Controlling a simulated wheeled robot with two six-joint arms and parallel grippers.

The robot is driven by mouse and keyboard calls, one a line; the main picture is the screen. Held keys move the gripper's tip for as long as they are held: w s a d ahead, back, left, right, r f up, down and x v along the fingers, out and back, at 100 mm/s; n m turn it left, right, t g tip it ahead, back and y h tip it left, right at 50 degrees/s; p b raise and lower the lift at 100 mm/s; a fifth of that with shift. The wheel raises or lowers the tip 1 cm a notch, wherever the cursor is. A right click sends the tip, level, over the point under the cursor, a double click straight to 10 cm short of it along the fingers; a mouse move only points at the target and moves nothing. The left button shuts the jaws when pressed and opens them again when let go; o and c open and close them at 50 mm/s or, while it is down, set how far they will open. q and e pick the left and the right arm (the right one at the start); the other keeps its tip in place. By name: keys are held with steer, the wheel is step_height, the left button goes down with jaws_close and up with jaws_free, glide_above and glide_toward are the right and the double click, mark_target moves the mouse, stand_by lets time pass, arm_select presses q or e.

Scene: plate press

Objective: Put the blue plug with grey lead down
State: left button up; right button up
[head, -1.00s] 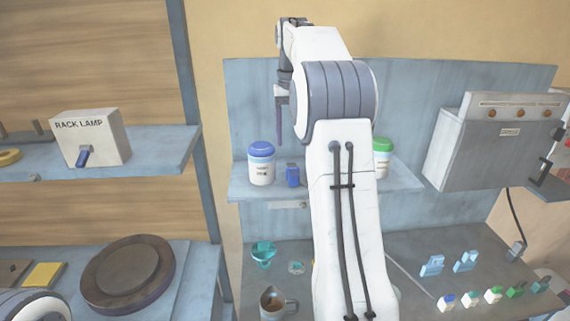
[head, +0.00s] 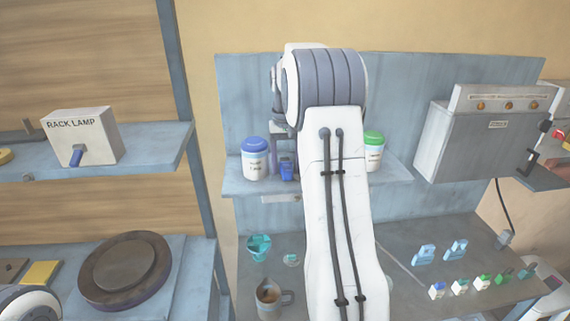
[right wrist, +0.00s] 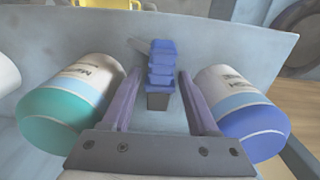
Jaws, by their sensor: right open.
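The blue plug (head: 287,171) stands on the small wall shelf (head: 240,187), just right of a jar with a blue lid. It also shows in the right wrist view (right wrist: 161,61), ribbed and blue above a dark lower part. My right gripper (head: 284,148) is at the plug, partly hidden by its own arm. In the right wrist view its two purple fingers (right wrist: 160,82) are open, one on each side of the plug, with visible gaps. I cannot clearly make out the grey lead. My left gripper is out of view.
A grey control box (head: 470,140) is at the right.

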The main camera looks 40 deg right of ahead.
jaws_close()
steer(key=shift+r, duration=0.15)
